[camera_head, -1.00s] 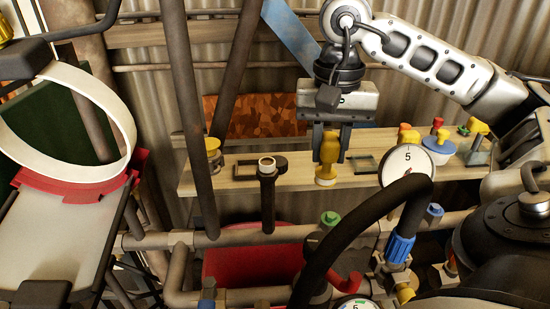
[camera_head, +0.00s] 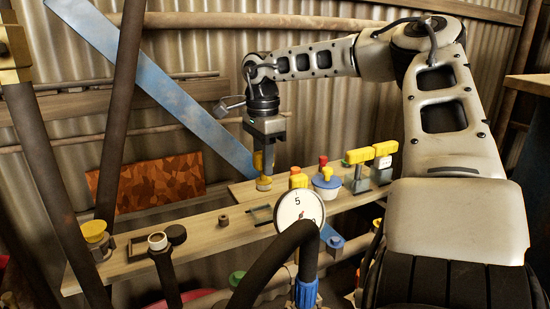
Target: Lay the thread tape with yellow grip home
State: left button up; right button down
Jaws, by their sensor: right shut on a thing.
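The thread tape with yellow grip (camera_head: 264,184) shows in the head view as a short yellow piece with a pale, flat lower end. My right gripper (camera_head: 264,162) comes down from above and is shut on its yellow upper part, holding it upright. Its lower end is at the wooden shelf (camera_head: 210,237), over the pale board at the back; I cannot tell whether it touches. A dark square outline (camera_head: 260,214) lies on the shelf just in front of it. My left gripper is not in view.
To the right stand an orange-topped piece (camera_head: 298,179), a blue and white pot (camera_head: 327,187) and yellow-handled tools (camera_head: 358,157). A gauge (camera_head: 300,211) and black hose (camera_head: 270,268) rise in front. A yellow-capped jar (camera_head: 95,232) and dark pipes stand left.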

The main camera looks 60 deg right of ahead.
aim_at(262, 179)
jog(key=shift+w+d+f+m, duration=0.1)
jog(key=shift+w+f+m, duration=0.25)
jog(key=shift+f, duration=0.2)
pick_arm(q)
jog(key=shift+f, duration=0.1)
pick_arm(e)
jog(key=shift+f, duration=0.1)
jog(key=shift+f+b, duration=0.65)
jog(key=shift+f, duration=0.2)
jog(key=shift+f+b, duration=0.55)
jog(key=shift+f, duration=0.7)
pick_arm(q)
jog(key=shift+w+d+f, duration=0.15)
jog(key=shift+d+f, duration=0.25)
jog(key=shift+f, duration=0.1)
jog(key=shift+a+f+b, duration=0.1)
jog(key=shift+b, duration=0.2)
pick_arm(e)
jog(key=shift+f, duration=0.2)
